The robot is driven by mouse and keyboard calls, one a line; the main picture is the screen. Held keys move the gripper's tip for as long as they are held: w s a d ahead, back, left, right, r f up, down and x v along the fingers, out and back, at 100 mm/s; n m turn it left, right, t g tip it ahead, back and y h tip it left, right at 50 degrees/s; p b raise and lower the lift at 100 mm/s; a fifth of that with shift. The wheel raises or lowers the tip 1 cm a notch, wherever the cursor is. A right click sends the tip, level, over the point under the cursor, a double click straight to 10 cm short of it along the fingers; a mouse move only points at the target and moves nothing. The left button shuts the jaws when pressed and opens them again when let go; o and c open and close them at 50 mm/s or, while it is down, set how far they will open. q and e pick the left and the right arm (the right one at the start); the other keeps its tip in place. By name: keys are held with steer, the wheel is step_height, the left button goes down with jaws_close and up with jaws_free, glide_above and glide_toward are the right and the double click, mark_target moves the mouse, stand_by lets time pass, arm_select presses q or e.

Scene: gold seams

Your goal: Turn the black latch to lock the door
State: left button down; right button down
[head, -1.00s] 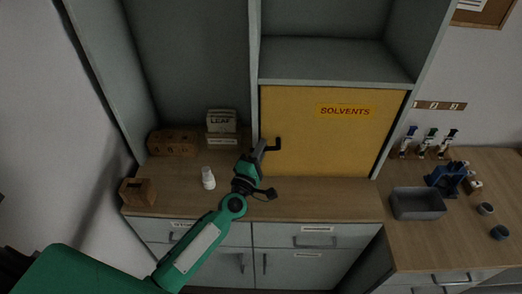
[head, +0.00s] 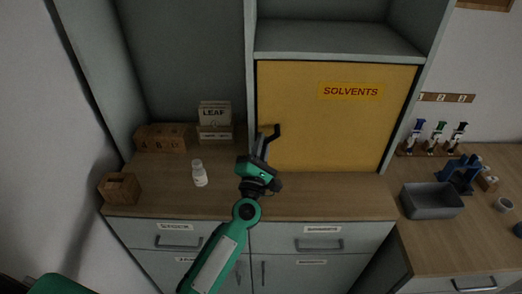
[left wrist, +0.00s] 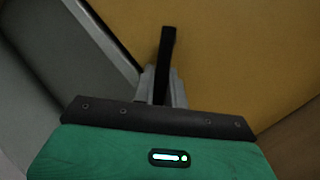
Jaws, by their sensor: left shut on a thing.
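The yellow door (head: 330,125) labelled SOLVENTS is closed flush in the grey cabinet. The black latch (head: 275,131) is at the door's left edge, its visible end pointing up and to the right. My left gripper (head: 262,147) is shut on the latch from the front and below. In the left wrist view the latch (left wrist: 167,50) is a dark bar against the yellow door, and the grey fingers (left wrist: 161,86) are on either side of its lower part. The latch's pivot is hidden by the gripper. My right gripper is not in view.
A white bottle (head: 200,175), a wooden block (head: 120,188) and a LEAF box (head: 214,115) stand on the counter to the left. A grey bin (head: 432,202) and a blue holder (head: 462,174) are on the right counter. The counter below the door is clear.

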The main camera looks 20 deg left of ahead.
arm_select(q)
steer(key=shift+f+n, duration=0.1)
steer(key=shift+n, duration=0.2)
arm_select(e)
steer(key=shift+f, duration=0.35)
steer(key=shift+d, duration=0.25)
arm_select(q)
steer(key=c, duration=1.4)
jaws_free()
steer(key=shift+c, duration=0.2)
